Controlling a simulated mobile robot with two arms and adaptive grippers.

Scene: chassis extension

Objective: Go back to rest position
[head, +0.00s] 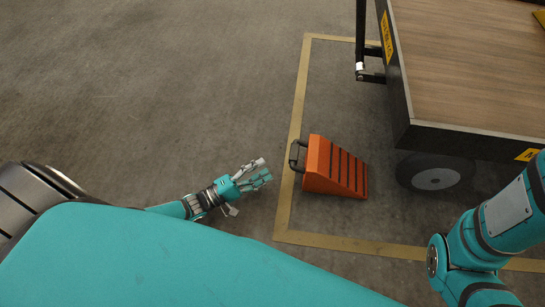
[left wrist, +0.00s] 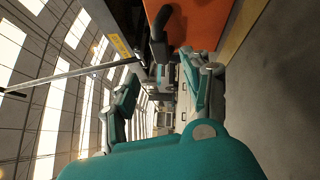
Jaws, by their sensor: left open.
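My left gripper (head: 262,172) is open and empty over the grey floor. It lies just left of an orange wheel chock (head: 330,167). The chock has dark ridges on its slope and a black handle on its left side. In the head view there is a small gap between my fingertips and that handle. In the left wrist view my two fingers (left wrist: 163,100) are apart, with the orange chock (left wrist: 200,22) and its dark handle close by at the top. My right arm shows at the lower right of the head view, but its gripper is out of sight.
A flatbed cart (head: 470,60) with a wooden deck and a black wheel (head: 436,174) stands at the right, beside the chock. Yellow tape (head: 294,130) marks the floor around the chock and cart. The floor (head: 150,80) at the upper left is clear.

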